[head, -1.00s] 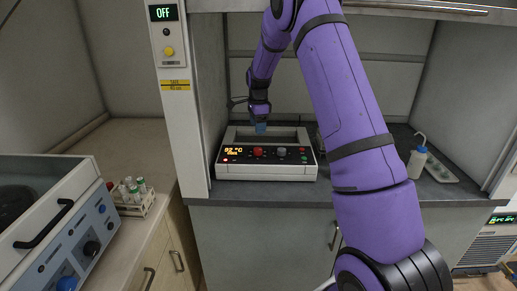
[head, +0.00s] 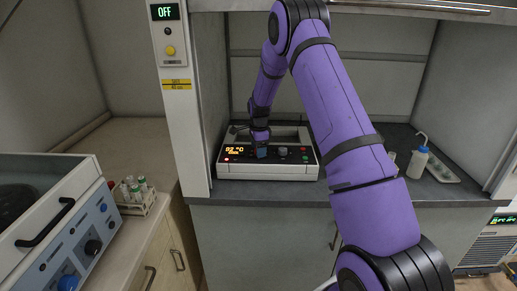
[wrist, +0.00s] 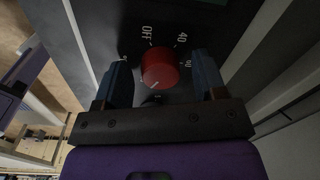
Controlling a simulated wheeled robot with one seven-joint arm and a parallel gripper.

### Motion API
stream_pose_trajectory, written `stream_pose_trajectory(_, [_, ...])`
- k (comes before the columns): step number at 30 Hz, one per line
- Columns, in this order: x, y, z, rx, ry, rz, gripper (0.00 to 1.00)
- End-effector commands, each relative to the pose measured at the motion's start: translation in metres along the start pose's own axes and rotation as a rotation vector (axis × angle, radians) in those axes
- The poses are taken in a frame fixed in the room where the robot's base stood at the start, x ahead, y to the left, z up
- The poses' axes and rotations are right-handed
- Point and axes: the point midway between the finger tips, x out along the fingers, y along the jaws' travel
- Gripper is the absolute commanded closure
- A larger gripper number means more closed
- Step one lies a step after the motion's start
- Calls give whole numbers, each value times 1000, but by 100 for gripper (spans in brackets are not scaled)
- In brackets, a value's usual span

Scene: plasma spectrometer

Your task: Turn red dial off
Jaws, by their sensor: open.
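The red dial (wrist: 160,68) sits on the dark front panel of a white-framed hotplate-like device (head: 265,171). In the wrist view the labels OFF, 40 and 60 stand around its upper side. A pale mark on the dial points down and to the left, away from OFF. My gripper (wrist: 161,62) is open, with one blue finger on each side of the dial and a visible gap on both sides. In the head view my gripper (head: 261,152) is in front of the panel and hides the red dial. The device display (head: 234,150) reads about 92 °C.
A grey knob (head: 282,152) is just right of my gripper on the same panel. A tube rack (head: 136,200) and a machine with a black handle (head: 45,230) are at the left.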

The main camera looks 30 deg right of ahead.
Motion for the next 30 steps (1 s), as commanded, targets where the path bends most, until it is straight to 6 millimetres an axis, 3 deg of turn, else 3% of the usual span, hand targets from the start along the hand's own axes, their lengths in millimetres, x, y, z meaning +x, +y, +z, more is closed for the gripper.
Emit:
stream_pose_trajectory(6, [0, 0, 0, 0, 0, 0, 38])
stream_pose_trajectory(12, [0, 0, 0, 0, 0, 0, 84])
stream_pose_trajectory(23, [-1, 0, 0, -42, -2, -1, 85])
stream_pose_trajectory(30, [-1, 0, -1, -183, -10, -2, 85])
